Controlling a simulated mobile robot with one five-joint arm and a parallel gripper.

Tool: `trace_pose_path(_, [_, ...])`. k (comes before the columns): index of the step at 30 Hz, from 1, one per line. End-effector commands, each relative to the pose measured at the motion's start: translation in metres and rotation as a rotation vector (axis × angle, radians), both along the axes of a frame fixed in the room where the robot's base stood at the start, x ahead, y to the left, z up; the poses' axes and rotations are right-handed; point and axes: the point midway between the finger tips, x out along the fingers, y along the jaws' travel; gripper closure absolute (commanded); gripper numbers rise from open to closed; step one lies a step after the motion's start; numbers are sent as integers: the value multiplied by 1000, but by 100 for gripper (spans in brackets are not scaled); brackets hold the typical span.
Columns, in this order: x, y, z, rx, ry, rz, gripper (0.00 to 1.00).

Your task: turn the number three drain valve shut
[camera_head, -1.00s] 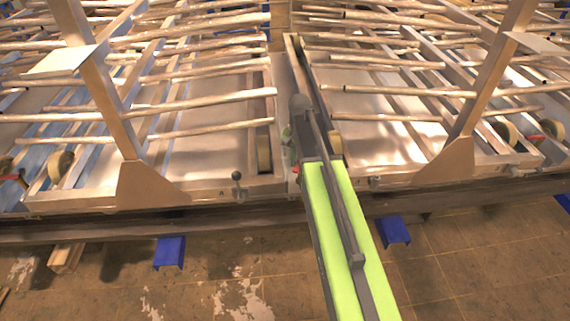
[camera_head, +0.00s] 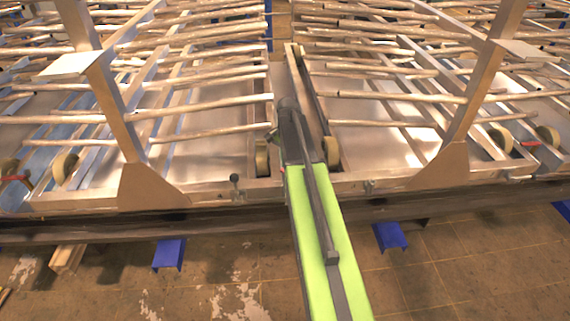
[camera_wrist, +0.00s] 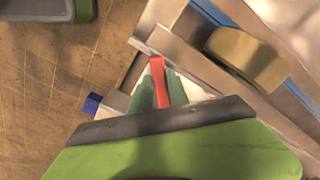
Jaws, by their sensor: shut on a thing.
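A red valve handle (camera_wrist: 157,68) shows in the wrist view between the two green fingers of my gripper (camera_wrist: 160,84). The fingers are shut on it, one on each side. The valve body under the handle is mostly hidden by my gripper, and no number is readable on it. In the head view my arm reaches to the front edge of the frame near the middle, and its own body hides most of the grip.
Other red handles show at the far left (camera_head: 15,179) and right (camera_head: 530,143) of the metal frame (camera_head: 210,190). Tan wheels (camera_head: 262,157) and a small knobbed lever (camera_head: 235,184) are near my arm. Blue supports (camera_head: 169,254) stand on the tiled floor, otherwise largely open.

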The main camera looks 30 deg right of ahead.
Motion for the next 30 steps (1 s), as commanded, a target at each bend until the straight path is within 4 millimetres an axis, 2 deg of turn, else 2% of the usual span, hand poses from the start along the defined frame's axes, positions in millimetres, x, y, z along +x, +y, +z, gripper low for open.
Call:
trace_pose_path(5, [-1, -1, 0, 9, -2, -1, 100])
trace_pose_path(6, [-1, -2, 0, 9, -2, -2, 74])
trace_pose_path(10, [-3, -6, 0, 7, -2, -7, 58])
trace_pose_path(22, [-4, -9, 6, 4, -1, -11, 58])
trace_pose_path(26, [-4, -9, 21, 4, -1, -11, 58])
trace_pose_path(30, [-3, -8, 45, 5, -2, -10, 58])
